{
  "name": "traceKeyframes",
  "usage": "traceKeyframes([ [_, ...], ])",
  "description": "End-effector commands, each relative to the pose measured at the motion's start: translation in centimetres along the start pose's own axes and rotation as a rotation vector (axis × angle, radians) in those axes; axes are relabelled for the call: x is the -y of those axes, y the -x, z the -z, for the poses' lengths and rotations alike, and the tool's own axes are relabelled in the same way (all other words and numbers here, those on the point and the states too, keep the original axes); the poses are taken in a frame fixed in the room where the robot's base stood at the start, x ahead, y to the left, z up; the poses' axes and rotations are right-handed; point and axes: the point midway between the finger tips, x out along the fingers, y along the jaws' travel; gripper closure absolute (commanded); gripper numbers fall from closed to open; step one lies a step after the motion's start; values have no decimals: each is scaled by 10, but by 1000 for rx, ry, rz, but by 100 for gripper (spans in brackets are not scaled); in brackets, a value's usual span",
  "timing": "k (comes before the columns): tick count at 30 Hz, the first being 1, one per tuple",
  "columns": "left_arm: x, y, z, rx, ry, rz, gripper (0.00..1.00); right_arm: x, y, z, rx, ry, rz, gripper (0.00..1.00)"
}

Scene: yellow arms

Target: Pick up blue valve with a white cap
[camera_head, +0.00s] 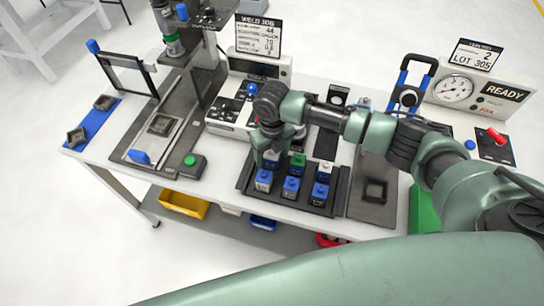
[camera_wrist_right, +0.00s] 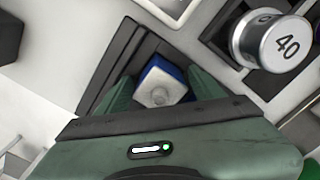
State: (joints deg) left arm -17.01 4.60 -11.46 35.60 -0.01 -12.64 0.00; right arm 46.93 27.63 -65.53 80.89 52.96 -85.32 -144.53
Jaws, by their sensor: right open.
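A blue valve with a white cap (camera_wrist_right: 160,82) sits in a dark tray (camera_wrist_right: 112,62) in the right wrist view. My right gripper (camera_wrist_right: 160,92) is open, with one green finger on each side of this valve. In the head view, my right gripper (camera_head: 268,158) points down over the back left of the dark tray (camera_head: 333,208) and partly hides the valves there. Several small valves stand in rows in the tray, among them a front-left blue one (camera_head: 264,180) and one with a green top (camera_head: 298,161). Contact between fingers and valve cannot be told. My left gripper is out of view.
A knob marked 40 (camera_wrist_right: 284,44) stands close to the right finger in the wrist view. A panel with a blue knob (camera_head: 252,90) lies behind the tray. A press (camera_head: 190,80) stands left, a gauge box (camera_head: 480,95) right. An empty dark fixture (camera_head: 374,208) is beside the tray.

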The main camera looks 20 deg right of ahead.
Motion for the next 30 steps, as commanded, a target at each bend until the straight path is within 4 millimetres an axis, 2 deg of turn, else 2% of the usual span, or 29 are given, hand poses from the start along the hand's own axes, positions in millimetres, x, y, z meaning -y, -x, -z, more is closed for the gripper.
traceKeyframes([
  [3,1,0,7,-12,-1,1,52,0,0,0,0,0,0,35],
  [9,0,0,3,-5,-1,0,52,0,0,0,0,0,0,88],
  [17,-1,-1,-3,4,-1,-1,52,0,2,0,1,-1,0,88],
  [22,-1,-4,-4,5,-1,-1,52,0,12,-1,3,-1,0,88],
  [26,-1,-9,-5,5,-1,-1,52,0,32,-1,5,1,0,88],
  [30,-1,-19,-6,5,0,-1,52,0,67,-2,9,1,0,88],
])
